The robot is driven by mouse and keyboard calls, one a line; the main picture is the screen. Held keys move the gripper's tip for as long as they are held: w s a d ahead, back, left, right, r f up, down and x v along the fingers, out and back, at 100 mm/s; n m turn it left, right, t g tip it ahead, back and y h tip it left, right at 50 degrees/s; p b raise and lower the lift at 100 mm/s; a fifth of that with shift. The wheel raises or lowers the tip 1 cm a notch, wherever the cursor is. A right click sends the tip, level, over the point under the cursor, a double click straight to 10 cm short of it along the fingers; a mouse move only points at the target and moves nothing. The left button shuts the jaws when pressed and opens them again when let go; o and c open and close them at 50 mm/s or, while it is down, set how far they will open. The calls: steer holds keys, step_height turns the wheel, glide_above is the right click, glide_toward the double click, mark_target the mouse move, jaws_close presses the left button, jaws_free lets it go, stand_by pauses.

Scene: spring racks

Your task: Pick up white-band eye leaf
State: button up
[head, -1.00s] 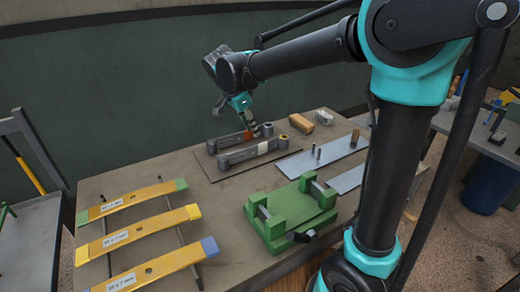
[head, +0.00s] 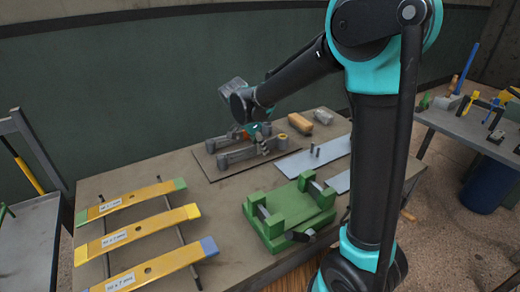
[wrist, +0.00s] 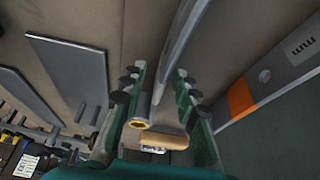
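The white-band eye leaf (head: 238,156) is a grey bar with rolled eyes, lying on a thin plate on the table; my gripper hides its band in the head view. In the wrist view the leaf (wrist: 180,50) runs between my fingers, its yellow-rimmed eye (wrist: 138,112) near the left finger. My gripper (wrist: 165,100) is open, with a finger on each side of the leaf; visible gaps remain, though contact at the left finger is unclear. In the head view my gripper (head: 262,147) is down at the leaf's middle.
The orange-band leaf (wrist: 242,98) lies parallel, close beside my right finger. A grey pin plate (wrist: 70,70) is left in the wrist view.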

jaws_close()
stand_by(0.5)
step_height(320, 180, up, 28)
stand_by(1.9)
stand_by(0.4)
